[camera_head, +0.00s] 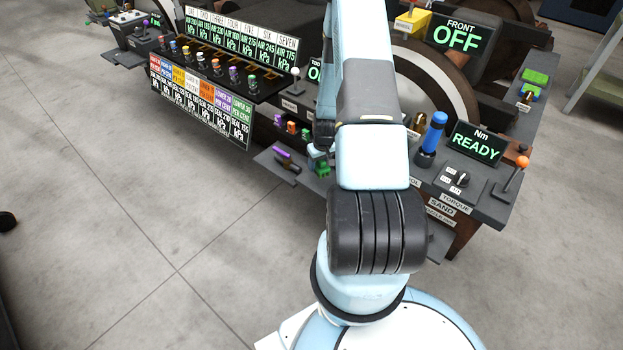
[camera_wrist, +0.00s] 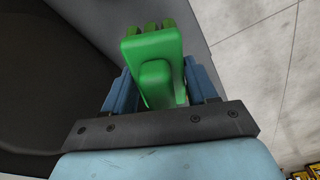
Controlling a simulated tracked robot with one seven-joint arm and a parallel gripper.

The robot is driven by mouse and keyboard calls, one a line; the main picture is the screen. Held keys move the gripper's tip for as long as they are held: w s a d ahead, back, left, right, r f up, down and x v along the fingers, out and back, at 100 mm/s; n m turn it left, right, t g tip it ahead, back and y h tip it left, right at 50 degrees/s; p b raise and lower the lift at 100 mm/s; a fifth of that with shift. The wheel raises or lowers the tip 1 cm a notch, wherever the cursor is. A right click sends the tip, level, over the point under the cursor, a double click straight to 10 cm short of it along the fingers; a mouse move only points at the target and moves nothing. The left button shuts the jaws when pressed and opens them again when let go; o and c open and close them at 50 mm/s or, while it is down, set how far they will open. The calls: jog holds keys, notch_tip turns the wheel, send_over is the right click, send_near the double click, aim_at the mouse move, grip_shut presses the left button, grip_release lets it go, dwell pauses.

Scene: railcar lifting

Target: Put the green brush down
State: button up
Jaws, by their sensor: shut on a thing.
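The green brush (camera_wrist: 152,52) is between the two blue fingers of my gripper (camera_wrist: 160,88) in the wrist view. My gripper is shut on it. Its blocky green body faces the wrist camera, with several darker green prongs at its far end. In the head view the green brush (camera_head: 322,169) shows small, just left of my arm, beside the low grey shelf at the bench front. My arm hides much of the gripper there. I cannot tell whether the brush touches a surface.
A purple item (camera_head: 284,153) lies on the low grey shelf (camera_head: 272,168). To the right stand a blue cylinder (camera_head: 434,132), a READY display (camera_head: 477,143) and an orange-knobbed lever (camera_head: 517,172). A row of labelled panels (camera_head: 200,105) is at left. Open floor lies in front at left.

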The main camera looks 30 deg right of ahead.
jog(key=shift+f, duration=2.9)
jog(key=o, duration=1.4)
